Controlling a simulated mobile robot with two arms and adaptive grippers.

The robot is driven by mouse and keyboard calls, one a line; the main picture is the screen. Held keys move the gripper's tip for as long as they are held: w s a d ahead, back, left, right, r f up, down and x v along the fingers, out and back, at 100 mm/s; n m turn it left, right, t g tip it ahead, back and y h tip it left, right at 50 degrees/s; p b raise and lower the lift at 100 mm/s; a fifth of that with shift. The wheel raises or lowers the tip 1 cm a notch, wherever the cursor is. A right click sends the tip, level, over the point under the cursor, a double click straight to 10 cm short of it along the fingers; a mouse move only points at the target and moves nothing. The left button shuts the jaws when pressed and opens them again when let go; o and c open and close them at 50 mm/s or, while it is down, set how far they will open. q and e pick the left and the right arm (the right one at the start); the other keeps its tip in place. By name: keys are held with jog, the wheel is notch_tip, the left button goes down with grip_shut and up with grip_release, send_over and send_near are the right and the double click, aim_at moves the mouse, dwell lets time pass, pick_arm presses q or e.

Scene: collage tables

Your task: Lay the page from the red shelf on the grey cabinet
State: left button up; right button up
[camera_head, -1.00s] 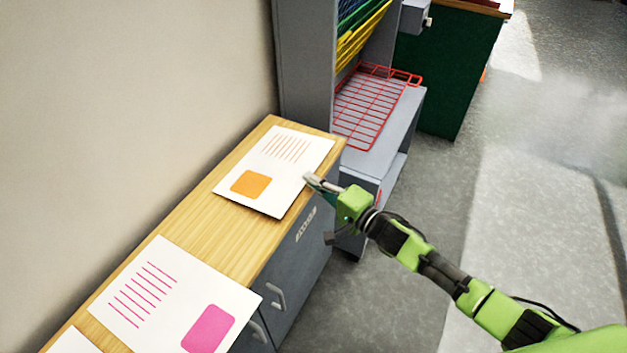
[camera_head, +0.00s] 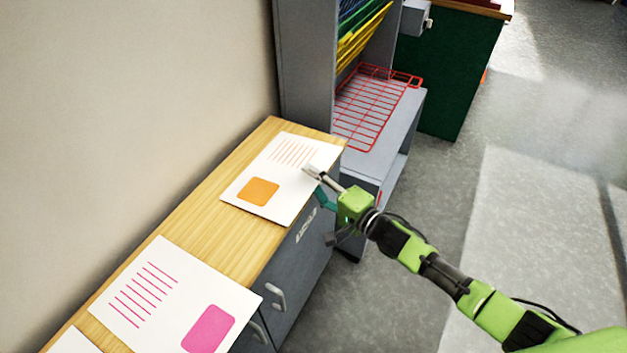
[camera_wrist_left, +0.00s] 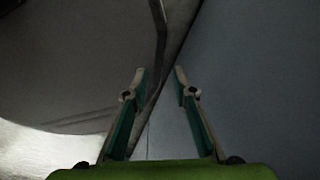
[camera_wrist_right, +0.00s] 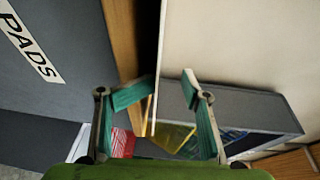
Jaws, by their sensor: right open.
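A white page (camera_head: 296,172) with an orange square and orange lines lies on the wooden top of the grey cabinet (camera_head: 232,235), its right edge near the cabinet's front edge. The red wire shelf (camera_head: 368,112) behind it is empty. My right gripper (camera_head: 315,180) is open at the page's right edge, one finger over the page and the other lower, outside the edge. In the right wrist view, the fingers (camera_wrist_right: 152,85) are apart with a thin edge between them; contact is unclear. My left gripper (camera_wrist_left: 160,78) is open and empty, seen only in its own wrist view.
A page with a pink square (camera_head: 172,298) lies nearer on the same top, with part of another page (camera_head: 72,342) at the bottom left. The wall runs along the cabinet's left. A grey rack (camera_head: 305,60) and a green cabinet (camera_head: 455,75) stand behind. Floor at right is clear.

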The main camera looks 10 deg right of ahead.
jog(key=shift+f, duration=0.25)
